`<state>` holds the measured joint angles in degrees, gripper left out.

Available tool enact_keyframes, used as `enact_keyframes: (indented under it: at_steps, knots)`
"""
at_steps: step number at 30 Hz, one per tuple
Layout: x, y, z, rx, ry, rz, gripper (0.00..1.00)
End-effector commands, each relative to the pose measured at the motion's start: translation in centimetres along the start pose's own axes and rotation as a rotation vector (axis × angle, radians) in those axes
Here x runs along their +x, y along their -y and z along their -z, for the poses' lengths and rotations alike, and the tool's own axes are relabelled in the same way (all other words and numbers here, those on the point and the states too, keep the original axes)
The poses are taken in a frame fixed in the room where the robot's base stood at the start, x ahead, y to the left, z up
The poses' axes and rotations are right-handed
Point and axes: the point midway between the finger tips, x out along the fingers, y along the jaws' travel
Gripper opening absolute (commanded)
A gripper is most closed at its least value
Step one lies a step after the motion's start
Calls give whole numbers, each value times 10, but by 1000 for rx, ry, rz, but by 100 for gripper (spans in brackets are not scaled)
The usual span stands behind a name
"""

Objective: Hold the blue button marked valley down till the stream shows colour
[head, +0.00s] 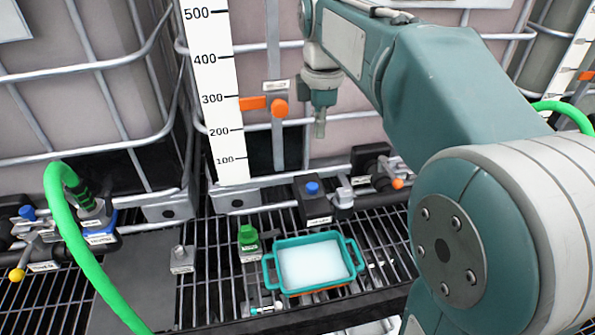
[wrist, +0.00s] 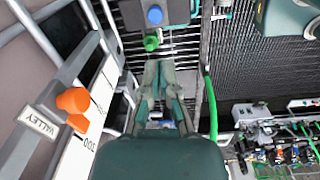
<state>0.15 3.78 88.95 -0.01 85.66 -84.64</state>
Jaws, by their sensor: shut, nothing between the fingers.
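A blue button (head: 312,187) tops a black box (head: 313,205) on the grating, behind the teal tray. The box's front label is too small to read. The blue button also shows at the top of the wrist view (wrist: 155,15). My gripper (head: 319,133) points down with fingers together, above the button and apart from it. In the wrist view the gripper's fingers (wrist: 158,68) show below the green knob and the button. A VALLEY label (wrist: 39,123) is on the tote frame beside an orange knob (wrist: 73,100). I see no coloured stream.
A teal tray (head: 268,272) holds pale, whitish liquid. A green knob (head: 248,236) stands left of it, and a grey fitting (head: 182,260) farther left. A green hose (head: 75,245) arcs at the left. A scale strip (head: 222,120) and orange knob (head: 280,108) stand close to my gripper.

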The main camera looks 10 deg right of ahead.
Motion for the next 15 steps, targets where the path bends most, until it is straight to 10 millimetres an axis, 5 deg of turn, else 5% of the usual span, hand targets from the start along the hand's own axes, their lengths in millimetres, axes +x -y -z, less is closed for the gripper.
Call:
enact_keyframes:
  at_steps: [15]
  knots:
    - [1,-13,-1,-98,0,29,0]
